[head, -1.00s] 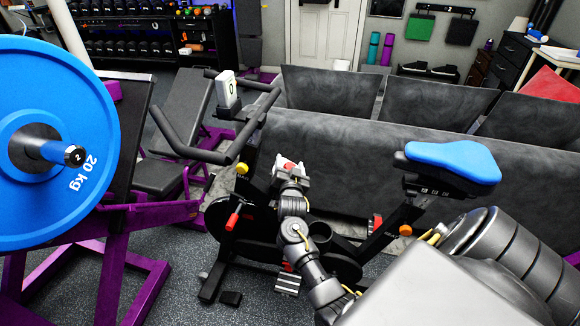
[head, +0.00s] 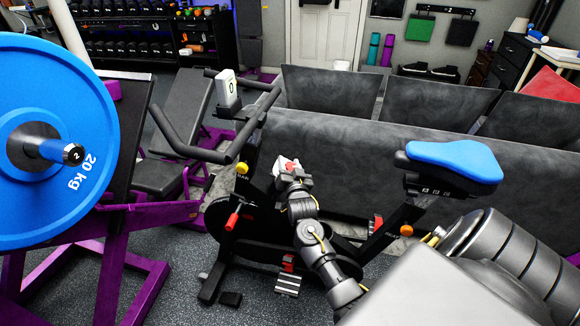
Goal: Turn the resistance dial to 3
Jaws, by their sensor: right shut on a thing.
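The exercise bike (head: 258,220) stands in the middle of the head view, with a small white display (head: 228,88) at its handlebar that reads 0. My right gripper (head: 287,170) is at the bike's frame, below and right of the handlebar, shut on the resistance dial. Only a small red and white part of the dial (head: 286,163) shows at the fingertips; the fingers hide the rest, and I cannot read its markings. My left gripper is not in view.
A blue bike saddle (head: 453,161) is to the right of my right gripper. A yellow knob (head: 242,168) and a red lever (head: 232,221) are on the bike at left. A blue weight plate (head: 85,105) fills the left side. Dark padded panels (head: 400,165) stand behind the bike.

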